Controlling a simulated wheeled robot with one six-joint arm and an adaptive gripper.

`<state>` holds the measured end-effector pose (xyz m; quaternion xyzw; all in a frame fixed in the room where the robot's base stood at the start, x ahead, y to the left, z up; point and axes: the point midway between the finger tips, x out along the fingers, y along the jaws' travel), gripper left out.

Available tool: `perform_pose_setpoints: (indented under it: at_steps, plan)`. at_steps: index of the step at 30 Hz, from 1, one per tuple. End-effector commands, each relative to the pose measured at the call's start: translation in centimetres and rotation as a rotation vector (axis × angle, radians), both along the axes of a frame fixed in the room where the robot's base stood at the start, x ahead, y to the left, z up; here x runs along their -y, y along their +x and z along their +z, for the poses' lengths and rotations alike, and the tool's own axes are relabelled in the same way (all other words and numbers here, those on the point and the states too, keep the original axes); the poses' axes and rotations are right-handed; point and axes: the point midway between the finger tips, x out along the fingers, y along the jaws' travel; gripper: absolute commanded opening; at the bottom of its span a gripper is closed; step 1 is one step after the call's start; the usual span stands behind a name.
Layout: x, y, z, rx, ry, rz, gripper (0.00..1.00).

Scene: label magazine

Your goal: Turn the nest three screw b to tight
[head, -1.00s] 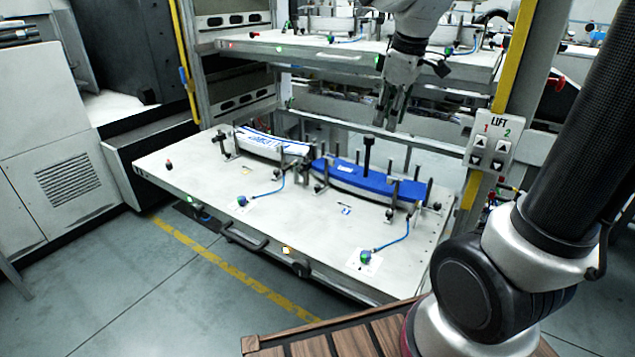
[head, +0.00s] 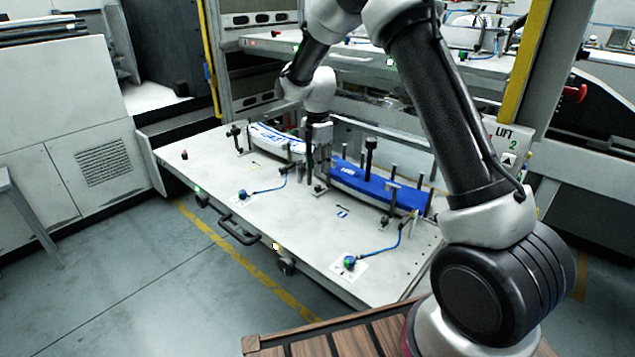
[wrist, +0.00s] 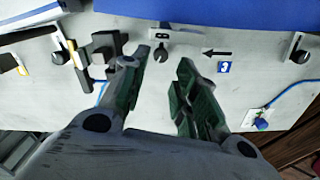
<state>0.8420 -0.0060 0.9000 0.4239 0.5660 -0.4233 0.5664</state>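A small blue label marked 3 (wrist: 224,67) with a black arrow beside it lies on the white tray (wrist: 245,95). A black screw with a round knob (wrist: 162,56) stands on the tray at the edge of the blue stack (wrist: 225,12), left of the arrow. A second black screw (wrist: 298,50) stands at the right. In the head view my gripper (head: 318,182) is low over the tray between the two stacks.
A blue and white stack (head: 277,140) lies left of my gripper, the blue stack (head: 375,185) right. Black posts and a dark clamp block (wrist: 104,48) stand close by. The tray front is mostly clear.

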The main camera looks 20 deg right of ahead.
Motion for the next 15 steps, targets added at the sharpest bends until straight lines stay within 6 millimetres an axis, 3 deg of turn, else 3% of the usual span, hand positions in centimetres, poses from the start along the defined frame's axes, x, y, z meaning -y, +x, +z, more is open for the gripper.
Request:
perform_pose_setpoints:
  at_steps: [9, 15]
  plan:
    - [0.0, -0.1, -5.2, -0.003, -0.001, -0.002, 0.3]
    - [0.0, -0.1, -6.6, -0.001, 0.0, -0.003, 0.3]
